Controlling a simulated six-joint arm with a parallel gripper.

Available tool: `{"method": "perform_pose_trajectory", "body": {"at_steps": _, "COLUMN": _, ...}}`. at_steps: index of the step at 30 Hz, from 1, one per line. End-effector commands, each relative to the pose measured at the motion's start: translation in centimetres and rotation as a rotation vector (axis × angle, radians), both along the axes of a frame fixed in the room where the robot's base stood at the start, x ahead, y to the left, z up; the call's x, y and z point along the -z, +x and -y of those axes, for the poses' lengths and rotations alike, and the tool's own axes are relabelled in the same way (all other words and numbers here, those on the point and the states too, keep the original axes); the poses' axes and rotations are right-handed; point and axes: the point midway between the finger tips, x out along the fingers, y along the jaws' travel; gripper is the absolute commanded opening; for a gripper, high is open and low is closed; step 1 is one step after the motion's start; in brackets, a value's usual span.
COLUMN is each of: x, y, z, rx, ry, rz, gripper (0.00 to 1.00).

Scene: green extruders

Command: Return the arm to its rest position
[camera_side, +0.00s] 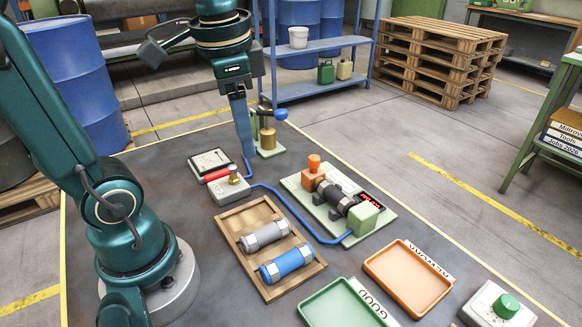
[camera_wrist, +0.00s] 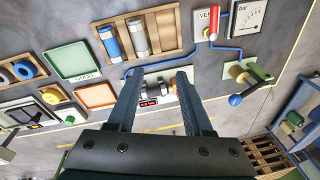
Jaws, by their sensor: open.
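My gripper (camera_side: 244,150) hangs fingers down over the back left of the dark work table (camera_side: 170,165). In the wrist view my gripper (camera_wrist: 161,76) has its two fingers spread apart, with nothing held between them. Below it, the pale green test fixture (camera_side: 372,222) holds a dark cylinder (camera_side: 345,204) with an orange knob at one end; the fixture also shows between the fingers in the wrist view. A wooden tray (camera_side: 262,206) holds a silver cylinder (camera_side: 266,236) and a blue cylinder (camera_side: 287,264) side by side.
A brass hand pump (camera_side: 267,137) stands close beside the fingers in the side view. A gauge (camera_side: 210,162) and valve block (camera_side: 229,187) sit nearby. The orange tray (camera_side: 407,279) and green tray (camera_side: 340,308) look empty. A control box (camera_side: 497,306) is at front right.

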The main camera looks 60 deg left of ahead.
Motion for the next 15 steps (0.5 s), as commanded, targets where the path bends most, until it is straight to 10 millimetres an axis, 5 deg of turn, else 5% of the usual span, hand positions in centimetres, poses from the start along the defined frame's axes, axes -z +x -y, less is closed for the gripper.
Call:
{"method": "perform_pose_trajectory", "body": {"at_steps": 7, "x": 1.5, "y": -3.1, "z": 3.9, "rx": -0.036, "ry": -0.059, "rz": 0.236, "gripper": 0.51}}
{"method": "perform_pose_trajectory", "body": {"at_steps": 15, "x": 4.3, "y": -3.7, "z": 5.0, "rx": -0.213, "ry": -0.155, "rz": 0.341, "gripper": 0.51}}
